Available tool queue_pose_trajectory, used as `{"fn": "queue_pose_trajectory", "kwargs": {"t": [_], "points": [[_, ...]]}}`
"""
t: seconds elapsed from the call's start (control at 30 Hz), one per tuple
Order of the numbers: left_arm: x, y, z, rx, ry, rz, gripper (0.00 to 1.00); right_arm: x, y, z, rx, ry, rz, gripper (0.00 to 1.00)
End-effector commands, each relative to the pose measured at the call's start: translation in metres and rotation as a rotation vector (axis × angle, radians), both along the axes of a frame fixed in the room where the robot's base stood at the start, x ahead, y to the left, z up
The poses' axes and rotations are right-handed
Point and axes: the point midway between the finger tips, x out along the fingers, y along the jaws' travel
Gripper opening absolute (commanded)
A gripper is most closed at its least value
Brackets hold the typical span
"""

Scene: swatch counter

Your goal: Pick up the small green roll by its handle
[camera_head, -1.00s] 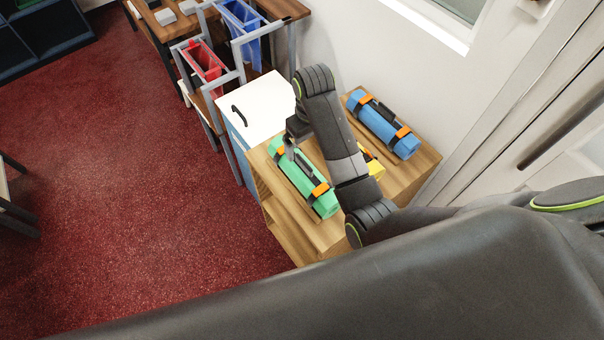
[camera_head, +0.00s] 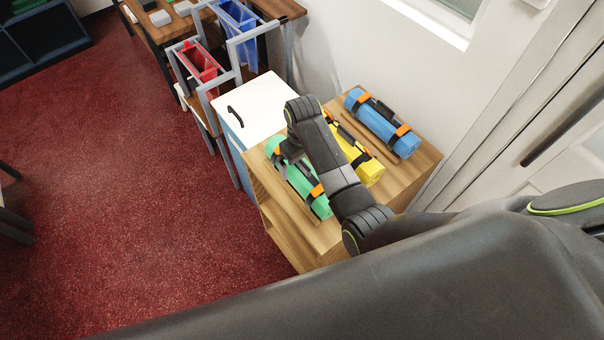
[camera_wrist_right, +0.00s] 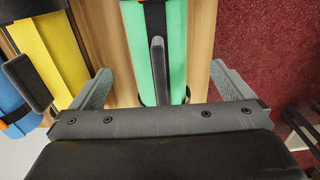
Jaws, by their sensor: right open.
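The small green roll (camera_head: 304,186) lies on the wooden counter with dark straps, orange bands and a black handle. In the right wrist view the green roll (camera_wrist_right: 176,45) runs up the middle, and its dark handle (camera_wrist_right: 158,70) stands between my fingers. In the wrist view the right gripper (camera_wrist_right: 165,88) is open, one finger on each side of the roll, not closed on the handle. My arm hides part of the roll in the head view. My left gripper is not in view.
A yellow roll (camera_head: 369,170) lies beside the green one, partly behind my arm, and a blue roll (camera_head: 382,122) lies further right on the wooden counter (camera_head: 412,180). A white-topped cabinet (camera_head: 255,106) adjoins it. A wall stands behind; red carpet is open at left.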

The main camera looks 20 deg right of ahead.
Motion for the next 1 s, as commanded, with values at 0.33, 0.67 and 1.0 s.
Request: {"fn": "queue_pose_trajectory", "kwargs": {"t": [0.33, 0.67, 1.0], "points": [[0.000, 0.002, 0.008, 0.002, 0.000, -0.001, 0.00, 0.001, 0.000, -0.023, -0.001, 0.004, 0.000, 1.00], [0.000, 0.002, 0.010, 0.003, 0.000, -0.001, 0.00, 0.003, 0.001, -0.054, 0.000, 0.000, 0.000, 1.00], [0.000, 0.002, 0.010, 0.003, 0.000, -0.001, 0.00, 0.003, 0.000, -0.056, 0.000, -0.001, 0.000, 0.92]]}}
